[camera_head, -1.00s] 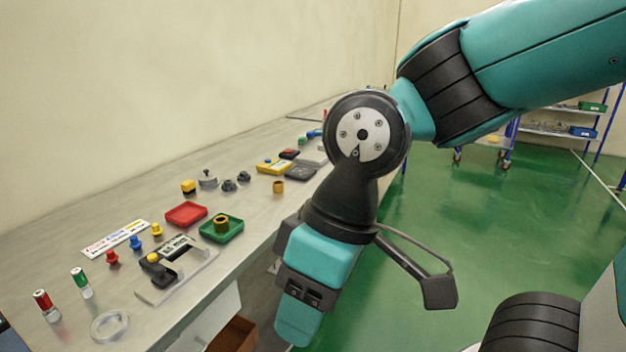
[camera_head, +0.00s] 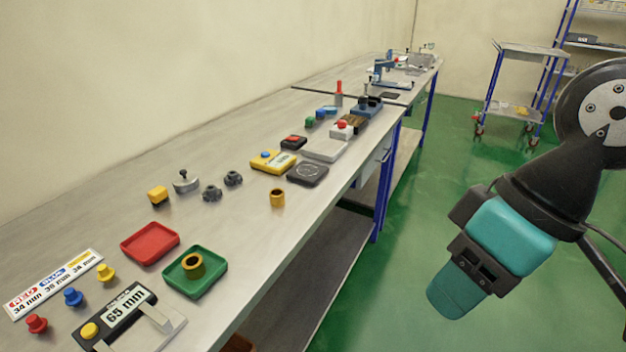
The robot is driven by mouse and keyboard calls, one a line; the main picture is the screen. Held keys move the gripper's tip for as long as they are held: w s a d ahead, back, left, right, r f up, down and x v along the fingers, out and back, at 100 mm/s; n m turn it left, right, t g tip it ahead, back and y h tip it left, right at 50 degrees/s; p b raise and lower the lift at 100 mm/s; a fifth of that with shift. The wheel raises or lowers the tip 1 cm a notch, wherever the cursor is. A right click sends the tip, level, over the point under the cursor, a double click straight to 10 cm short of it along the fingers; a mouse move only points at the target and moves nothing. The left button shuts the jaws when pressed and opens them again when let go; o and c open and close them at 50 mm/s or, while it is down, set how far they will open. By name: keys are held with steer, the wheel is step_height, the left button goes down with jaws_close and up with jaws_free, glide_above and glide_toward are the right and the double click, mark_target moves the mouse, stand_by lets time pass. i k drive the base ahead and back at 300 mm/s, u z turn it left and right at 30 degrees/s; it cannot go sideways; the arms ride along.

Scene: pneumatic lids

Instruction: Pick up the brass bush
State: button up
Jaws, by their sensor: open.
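A brass-coloured bush (camera_head: 278,198) stands upright on the grey bench (camera_head: 290,222), near its front edge and apart from other things. A second, wider brass-coloured ring (camera_head: 193,264) with a dark bore sits in the green tray (camera_head: 206,284). I cannot tell from the picture which of the two is the brass bush. My gripper (camera_head: 458,290) is off to the right, over the green floor beyond the bench's front edge, pointing down and left. It is open and touches neither piece. Its fingertips are hard to make out.
A red tray (camera_head: 149,256) lies beside the green one. A black 65 mm gauge (camera_head: 122,308), coloured plugs, dark knobs (camera_head: 233,178), a yellow box (camera_head: 272,163) and a black round-marked pad (camera_head: 308,174) stand around. Bare bench lies around the lone brass piece. A trolley (camera_head: 515,90) stands behind.

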mark_target(276, 194)
steer(key=u, duration=0.2)
steer(key=i, duration=1)
steer(key=u, duration=0.6)
